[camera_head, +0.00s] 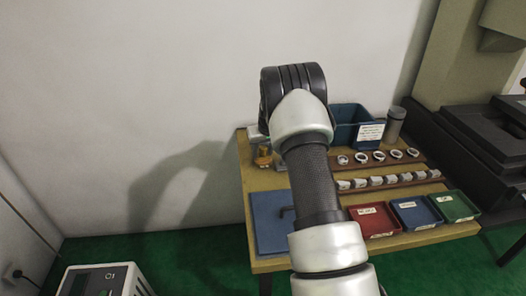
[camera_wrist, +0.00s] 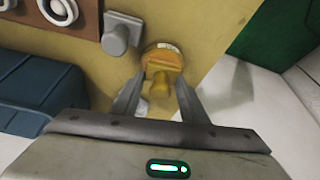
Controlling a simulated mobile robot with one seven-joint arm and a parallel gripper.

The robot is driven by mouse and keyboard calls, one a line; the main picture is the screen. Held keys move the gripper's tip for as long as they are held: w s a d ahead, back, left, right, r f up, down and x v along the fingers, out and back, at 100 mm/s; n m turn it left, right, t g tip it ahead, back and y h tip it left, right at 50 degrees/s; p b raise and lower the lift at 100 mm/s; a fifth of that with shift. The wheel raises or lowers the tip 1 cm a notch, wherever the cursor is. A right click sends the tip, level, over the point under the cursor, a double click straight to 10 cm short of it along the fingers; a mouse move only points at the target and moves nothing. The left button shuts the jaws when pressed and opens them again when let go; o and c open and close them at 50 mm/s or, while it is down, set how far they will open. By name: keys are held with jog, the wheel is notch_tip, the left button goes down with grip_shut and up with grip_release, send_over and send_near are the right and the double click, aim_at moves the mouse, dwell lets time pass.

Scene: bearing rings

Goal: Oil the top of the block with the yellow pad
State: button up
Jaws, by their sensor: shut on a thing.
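My gripper (camera_wrist: 161,78) is shut on a yellow pad (camera_wrist: 160,58), which has a round orange-yellow body and a narrower yellow grip between the fingers. The pad also shows in the head view as a small yellow shape (camera_head: 263,156) at the table's back left, left of my arm. A grey block-like piece (camera_wrist: 122,34) stands close to the pad in the wrist view, up and to its left; I cannot tell for sure that it is the block. My arm hides the gripper in the head view. I cannot tell whether the pad touches the surface below.
The wooden table (camera_head: 258,262) holds a blue bin (camera_head: 344,116), a grey canister (camera_head: 394,126), rows of rings (camera_head: 379,156) and white pieces (camera_head: 376,181), red (camera_head: 372,221), blue (camera_head: 415,213) and green (camera_head: 455,206) trays, and a blue mat (camera_head: 268,224). A dark machine (camera_head: 480,135) stands right.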

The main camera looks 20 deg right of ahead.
aim_at(263, 147)
jog(key=shift+r, duration=0.1)
jog(key=shift+r+p, duration=1.7)
jog(key=shift+r, duration=1.7)
jog(key=shift+s, duration=0.1)
